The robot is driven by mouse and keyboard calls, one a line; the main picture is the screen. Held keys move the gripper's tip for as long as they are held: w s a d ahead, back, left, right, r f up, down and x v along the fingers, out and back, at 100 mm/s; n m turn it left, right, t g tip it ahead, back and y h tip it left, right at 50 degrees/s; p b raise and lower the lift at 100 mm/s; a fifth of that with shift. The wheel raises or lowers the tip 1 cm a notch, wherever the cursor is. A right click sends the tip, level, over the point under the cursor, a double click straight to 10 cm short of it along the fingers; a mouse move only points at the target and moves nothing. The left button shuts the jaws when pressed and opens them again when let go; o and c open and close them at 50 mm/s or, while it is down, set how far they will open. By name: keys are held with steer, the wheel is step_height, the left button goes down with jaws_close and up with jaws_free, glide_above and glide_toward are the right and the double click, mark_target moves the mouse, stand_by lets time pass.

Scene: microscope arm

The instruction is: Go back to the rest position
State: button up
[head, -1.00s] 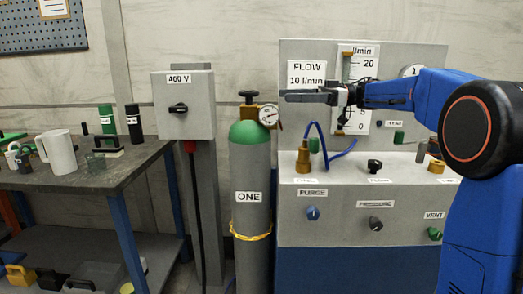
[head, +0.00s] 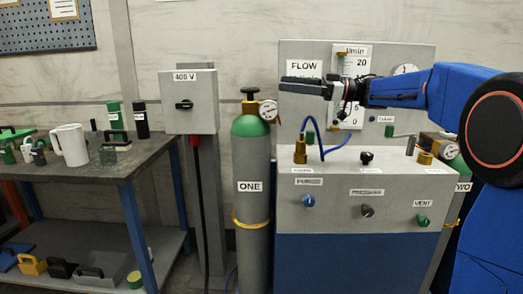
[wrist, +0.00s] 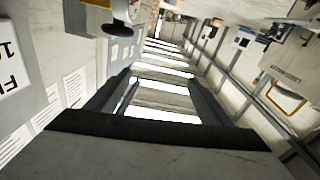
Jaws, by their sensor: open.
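My gripper (head: 284,85) is in front of the flow panel (head: 289,120) in the head view, beside the flow gauge (head: 364,62), with its fingers pointing left. It is open and nothing shows between its fingers. In the wrist view my gripper (wrist: 160,85) has its two dark fingers spread apart, with only the far room between them. My blue arm reaches in from the right at about the height of the gauge.
A green-topped cylinder marked ONE (head: 251,165) stands left of the panel, with its dial (head: 268,110) below and left of my gripper. A 400 V box (head: 188,100) and a workbench (head: 120,165) stand further left. Another cylinder (head: 458,172) is partly hidden at right.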

steer(key=d+r+m+t+h, duration=0.5)
steer(key=d+m+t+h, duration=0.3)
steer(key=t, duration=0.6)
steer(key=s+d+f+m+h, duration=0.8)
steer(key=d+f+m+h, duration=0.15)
steer(key=d+f, duration=0.25)
steer(key=s+d+f+m+g+h, duration=0.1)
steer(key=s+d+f+g+h, duration=0.15)
steer(key=s+f, duration=0.6)
steer(key=s+d+f+g+h, duration=0.1)
steer(key=s+f+g, duration=0.3)
steer(key=s+f, duration=0.45)
steer(key=s+a+f+g+y, duration=0.1)
steer(key=s+f+g, duration=0.1)
steer(key=s+f, duration=0.5)
steer(key=s+a+f+g+y, duration=0.1)
steer(key=s+a+f+g, duration=0.1)
steer(key=s+f, duration=0.6)
steer(key=shift+s+a+f+n+g, duration=0.3)
steer(key=shift+s+g, duration=0.25)
steer(key=shift+s, duration=0.35)
